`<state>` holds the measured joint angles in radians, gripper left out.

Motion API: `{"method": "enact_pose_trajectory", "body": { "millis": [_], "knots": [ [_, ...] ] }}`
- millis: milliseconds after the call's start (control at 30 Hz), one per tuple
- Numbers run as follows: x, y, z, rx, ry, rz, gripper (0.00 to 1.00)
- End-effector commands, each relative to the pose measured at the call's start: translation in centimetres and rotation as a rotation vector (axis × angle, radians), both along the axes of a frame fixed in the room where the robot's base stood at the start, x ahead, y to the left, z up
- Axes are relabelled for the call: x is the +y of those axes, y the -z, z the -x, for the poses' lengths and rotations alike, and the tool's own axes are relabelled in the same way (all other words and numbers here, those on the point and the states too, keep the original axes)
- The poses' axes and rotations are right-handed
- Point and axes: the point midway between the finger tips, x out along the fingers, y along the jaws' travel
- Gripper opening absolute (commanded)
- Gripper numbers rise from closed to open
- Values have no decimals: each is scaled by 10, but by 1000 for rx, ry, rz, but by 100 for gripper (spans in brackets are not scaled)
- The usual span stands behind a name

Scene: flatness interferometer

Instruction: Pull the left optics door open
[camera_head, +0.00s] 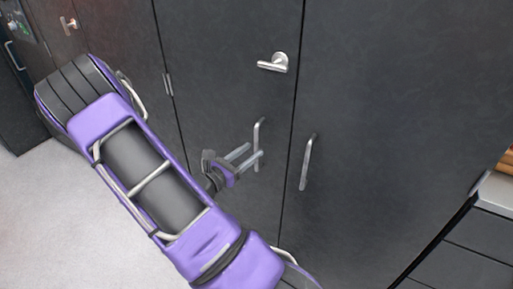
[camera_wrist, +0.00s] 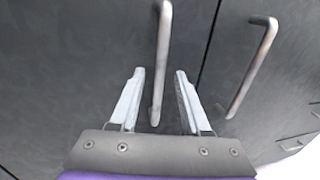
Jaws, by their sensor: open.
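The left optics door (camera_head: 210,80) is a dark grey panel and stands closed, level with the right door (camera_head: 390,110). Its handle (camera_head: 257,135) is a vertical silver bar beside the seam between the doors. My gripper (camera_head: 253,157) is at the lower part of this handle. In the wrist view my gripper (camera_wrist: 160,73) has its two fingers apart, with the left door's handle (camera_wrist: 161,50) running between them. No finger clearly touches the bar. A silver lever (camera_head: 273,63) sits higher on the left door.
The right door's handle (camera_head: 307,162) stands close to the right of my gripper, also seen in the wrist view (camera_wrist: 252,65). A drawer unit (camera_head: 480,235) is at the lower right. Pale floor (camera_head: 50,220) lies open at the left.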

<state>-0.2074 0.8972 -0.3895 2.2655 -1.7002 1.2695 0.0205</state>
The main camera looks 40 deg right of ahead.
Motion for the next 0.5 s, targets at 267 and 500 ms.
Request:
{"method": "enact_pose_trajectory", "body": {
  "millis": [267, 500],
  "knots": [
    [-30, 0, -2, 0, 2, 0, 47],
    [-33, 0, -3, 0, 0, 0, 47]
  ]
}}
